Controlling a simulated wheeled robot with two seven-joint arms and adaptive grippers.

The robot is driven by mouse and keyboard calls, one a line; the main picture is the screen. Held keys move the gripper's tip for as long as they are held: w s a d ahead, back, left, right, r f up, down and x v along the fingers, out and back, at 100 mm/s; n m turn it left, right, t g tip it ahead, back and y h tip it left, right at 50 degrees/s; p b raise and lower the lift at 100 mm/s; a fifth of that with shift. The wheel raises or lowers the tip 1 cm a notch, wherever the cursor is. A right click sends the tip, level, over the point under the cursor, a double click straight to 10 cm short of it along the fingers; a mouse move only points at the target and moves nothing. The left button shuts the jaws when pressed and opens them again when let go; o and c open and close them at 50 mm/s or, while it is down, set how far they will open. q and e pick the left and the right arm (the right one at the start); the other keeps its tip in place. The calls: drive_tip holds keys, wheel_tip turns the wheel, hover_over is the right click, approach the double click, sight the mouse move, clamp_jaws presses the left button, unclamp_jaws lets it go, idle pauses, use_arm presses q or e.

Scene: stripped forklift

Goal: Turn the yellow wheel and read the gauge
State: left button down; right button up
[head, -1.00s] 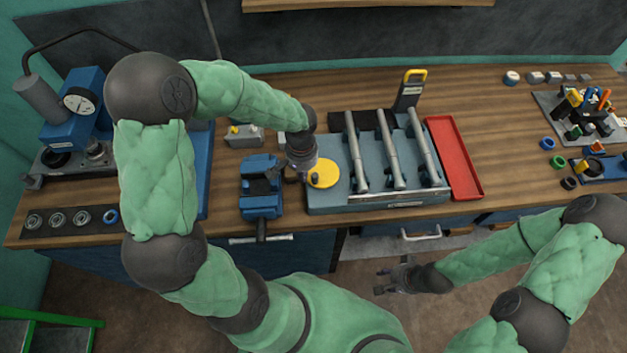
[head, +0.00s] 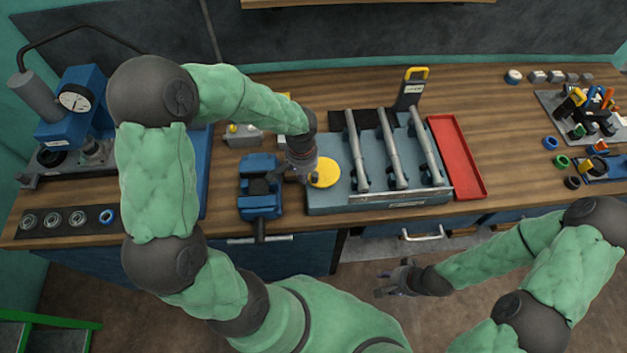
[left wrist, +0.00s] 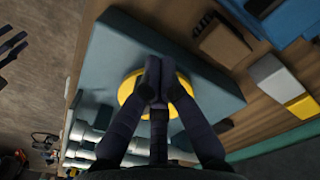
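The yellow wheel (head: 326,172) is a flat round disc at the left end of a grey-blue fixture (head: 400,206) on the bench. My left gripper (head: 312,179) is at the left edge of the wheel in the head view. In the left wrist view its fingers (left wrist: 158,82) come together over the wheel (left wrist: 130,88) and hide its middle. I see nothing between the fingertips, and contact with the wheel is unclear. A round white gauge (head: 75,101) is on a blue press at the left; its reading is too small to tell. My right gripper (head: 384,282) is open and empty in front of the bench.
A blue vise (head: 260,190) stands just left of the wheel. Several grey bars (head: 391,148) lie on the fixture, with a red tray (head: 456,158) to their right. Bare bench (head: 505,135) lies further right. Rings on a dark mat (head: 66,219) are at front left.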

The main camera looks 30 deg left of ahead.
sight(325, 180)
use_arm(q)
drive_tip(key=shift+w+d+f+b, duration=0.15)
drive_tip(key=shift+w+d, duration=0.4)
drive_tip(key=shift+d, duration=0.35)
drive_tip(key=shift+w+d+r+b, duration=0.1)
drive_tip(key=shift+w+d+b, duration=0.1)
drive_tip(key=shift+w+d, duration=0.5)
drive_tip(key=shift+w+d+f+b, duration=0.15)
drive_tip(key=shift+w+d, duration=0.2)
drive_tip(key=shift+d, duration=0.7)
drive_tip(key=shift+r, duration=0.25)
drive_tip(key=shift+r+p, duration=0.25)
drive_tip(key=shift+p, duration=0.1)
wheel_tip(325, 180, up, 2)
drive_tip(key=shift+s+d+p, duration=0.1)
drive_tip(key=shift+p, duration=0.5)
drive_tip(key=shift+a+r+p, duration=0.2)
drive_tip(key=shift+r+p, duration=0.4)
drive_tip(key=shift+r, duration=0.2)
wheel_tip(325, 180, up, 3)
drive_tip(key=shift+s+a+f+p, duration=0.1)
drive_tip(key=shift+a+p, duration=0.05)
drive_tip(key=shift+p, duration=0.75)
